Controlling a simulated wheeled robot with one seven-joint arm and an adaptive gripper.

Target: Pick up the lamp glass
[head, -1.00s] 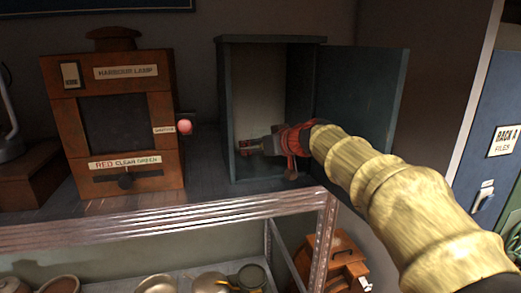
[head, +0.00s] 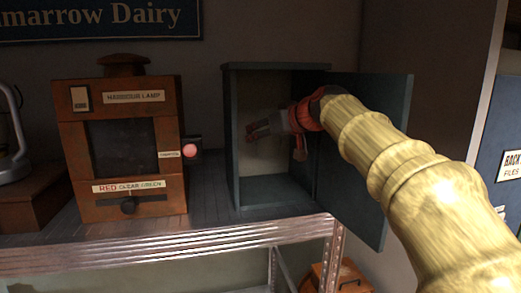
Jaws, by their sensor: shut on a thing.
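My gripper (head: 254,131) is inside the open grey-blue cabinet (head: 232,150), above its floor and in front of its pale back wall. It reaches in from the right, past the open door, and points left. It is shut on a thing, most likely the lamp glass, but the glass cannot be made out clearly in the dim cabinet. The brown wooden harbour lamp (head: 170,150) stands left of the cabinet. It has a dark square window, a pink-tipped knob (head: 190,151) on its right side and a slider (head: 128,206) below a "RED CLEAR GREEN" label.
The cabinet door (head: 372,150) stands open to the right, close to my arm. The metal shelf edge (head: 170,240) runs along the front. A wooden box (head: 30,200) is at far left and a blue file cabinet (head: 500,150) at right. A narrow strip of shelf between lamp and cabinet is clear.

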